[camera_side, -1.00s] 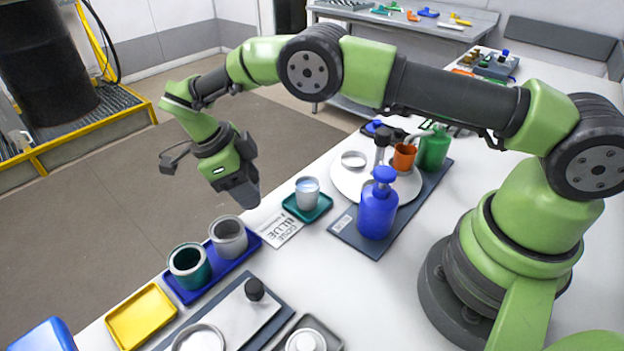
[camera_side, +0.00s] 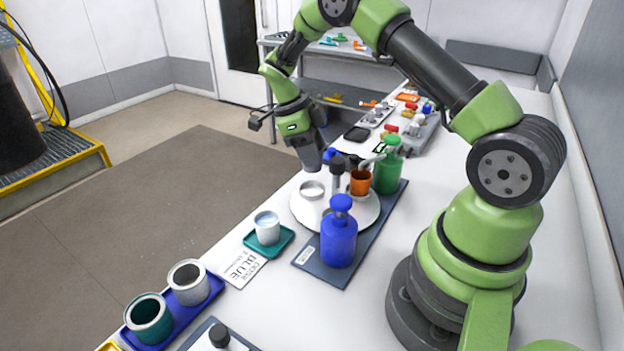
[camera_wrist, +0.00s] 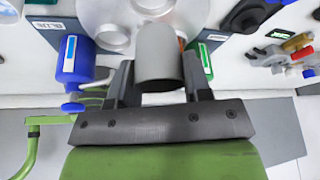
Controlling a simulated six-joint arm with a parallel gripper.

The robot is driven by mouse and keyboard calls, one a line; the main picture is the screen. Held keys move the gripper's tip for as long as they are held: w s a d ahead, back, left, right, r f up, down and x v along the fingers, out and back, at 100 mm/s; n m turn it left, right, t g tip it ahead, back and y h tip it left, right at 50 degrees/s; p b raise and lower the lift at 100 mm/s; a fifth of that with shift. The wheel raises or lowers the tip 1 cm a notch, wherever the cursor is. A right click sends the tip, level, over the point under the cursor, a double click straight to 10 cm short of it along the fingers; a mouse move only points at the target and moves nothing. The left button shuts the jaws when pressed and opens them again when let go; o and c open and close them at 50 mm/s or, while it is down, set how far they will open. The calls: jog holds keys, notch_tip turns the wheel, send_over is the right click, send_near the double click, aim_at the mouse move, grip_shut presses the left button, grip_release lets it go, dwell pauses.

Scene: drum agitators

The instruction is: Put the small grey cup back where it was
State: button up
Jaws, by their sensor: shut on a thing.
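My gripper (camera_side: 318,146) is shut on a small grey cup (camera_side: 311,160) and holds it over the far left edge of a round white plate (camera_side: 350,219). In the wrist view the grey cup (camera_wrist: 159,52) sits between the two fingers (camera_wrist: 159,85), partly covering the plate's round seats (camera_wrist: 102,20). A pale ring-shaped seat (camera_side: 312,190) shows on the plate's left side, just below the held cup. An orange cup (camera_side: 361,182) stands on the plate's far right side. I cannot tell whether the held cup touches anything.
A blue pump bottle (camera_side: 338,238) and a green bottle (camera_side: 388,170) stand beside the plate, with a dark post (camera_side: 337,180) near its middle. A pale cup (camera_side: 267,227) is on a green tray (camera_side: 284,240). Two cans stand on a blue tray (camera_side: 207,296) at lower left.

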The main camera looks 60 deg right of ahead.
jog(key=shift+f, duration=3)
jog(key=shift+f, duration=0.15)
jog(key=o, duration=0.9)
